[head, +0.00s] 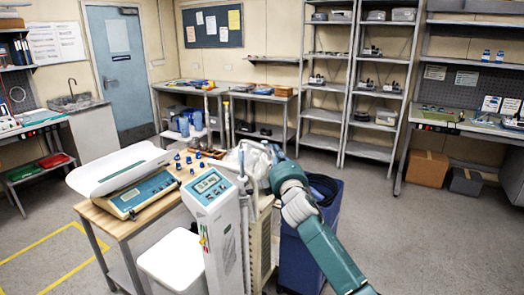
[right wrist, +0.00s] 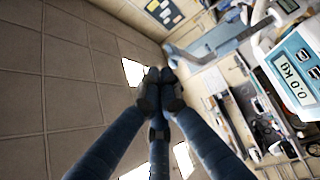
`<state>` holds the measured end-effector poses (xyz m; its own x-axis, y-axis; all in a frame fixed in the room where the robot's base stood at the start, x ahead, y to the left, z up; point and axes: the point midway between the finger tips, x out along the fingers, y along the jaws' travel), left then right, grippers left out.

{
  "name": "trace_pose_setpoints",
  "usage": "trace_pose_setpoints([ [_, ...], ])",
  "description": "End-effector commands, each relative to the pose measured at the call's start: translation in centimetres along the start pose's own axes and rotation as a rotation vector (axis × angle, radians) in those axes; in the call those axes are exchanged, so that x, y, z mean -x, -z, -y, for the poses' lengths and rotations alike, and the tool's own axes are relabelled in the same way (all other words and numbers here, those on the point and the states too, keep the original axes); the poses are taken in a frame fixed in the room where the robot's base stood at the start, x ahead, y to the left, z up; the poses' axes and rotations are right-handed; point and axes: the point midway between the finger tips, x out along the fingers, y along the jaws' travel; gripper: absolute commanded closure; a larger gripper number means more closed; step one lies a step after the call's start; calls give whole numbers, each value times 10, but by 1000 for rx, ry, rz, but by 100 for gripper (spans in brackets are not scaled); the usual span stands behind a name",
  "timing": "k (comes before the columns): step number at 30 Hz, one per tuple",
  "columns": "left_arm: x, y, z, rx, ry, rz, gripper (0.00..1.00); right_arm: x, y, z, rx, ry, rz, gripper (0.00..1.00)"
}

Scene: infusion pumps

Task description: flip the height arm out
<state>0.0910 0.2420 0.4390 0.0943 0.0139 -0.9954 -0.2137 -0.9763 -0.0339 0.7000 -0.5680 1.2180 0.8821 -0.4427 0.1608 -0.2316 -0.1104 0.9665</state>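A white column scale (head: 212,190) with a teal display panel stands in the middle of the head view. A thin upright height rod (head: 244,205) runs along its right side. My left gripper is not in view.
A pale crumpled bag (head: 252,160) and a blue bin (head: 305,240) are close by. Open floor lies behind.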

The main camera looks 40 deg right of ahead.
Motion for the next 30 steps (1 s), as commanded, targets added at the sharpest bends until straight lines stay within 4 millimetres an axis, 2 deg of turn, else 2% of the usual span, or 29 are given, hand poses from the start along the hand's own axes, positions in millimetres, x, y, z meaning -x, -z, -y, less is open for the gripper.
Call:
trace_pose_setpoints([
  [3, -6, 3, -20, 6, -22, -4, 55, 10, -10, 0, 0, 0, -2, 100],
  [5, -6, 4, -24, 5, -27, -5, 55, 12, -13, -1, -1, 0, -2, 100],
  [15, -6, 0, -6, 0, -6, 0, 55, 14, -14, -2, -2, 0, -2, 100],
  [25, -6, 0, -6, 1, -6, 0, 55, 14, -14, -1, -3, 2, -3, 100],
  [28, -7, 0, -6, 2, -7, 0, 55, 16, -16, 17, -13, 30, 1, 100],
  [30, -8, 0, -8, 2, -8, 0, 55, 19, -18, 46, -33, 75, 5, 100],
])
